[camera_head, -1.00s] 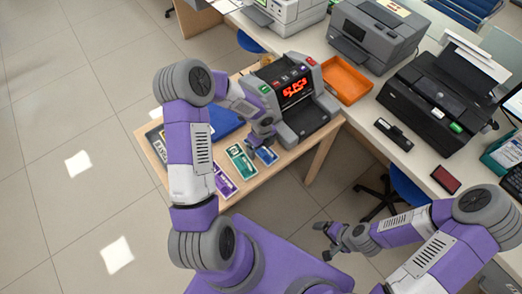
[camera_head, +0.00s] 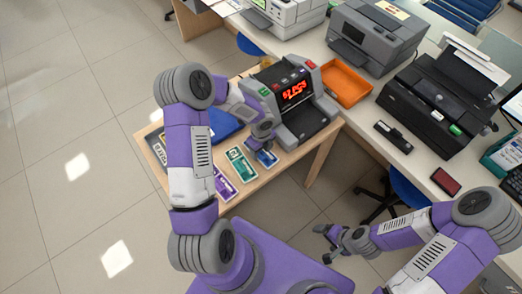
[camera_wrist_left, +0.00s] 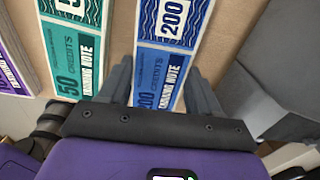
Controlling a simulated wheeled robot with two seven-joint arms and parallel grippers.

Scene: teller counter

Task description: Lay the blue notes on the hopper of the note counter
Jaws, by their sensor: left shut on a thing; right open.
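The blue notes (camera_head: 268,159), marked 200, lie on the small wooden table at the front of the note counter. They also show in the left wrist view (camera_wrist_left: 166,60), running between the two fingers. My left gripper (camera_head: 259,146) is low over the table and shut on the blue notes. The note counter (camera_head: 267,94) is a grey machine with a red lit display, just behind the notes. Its dark grey tray (camera_head: 306,119) faces the front. I cannot tell which part is the hopper. My right gripper (camera_head: 326,243) is open and empty, away from the table.
Green notes (camera_head: 241,163) and purple notes (camera_head: 224,184) lie left of the blue ones. A blue folder-like item (camera_head: 223,123) lies partly behind my left arm. An orange tray (camera_head: 346,83) and dark printers (camera_head: 435,100) stand on the counter to the right.

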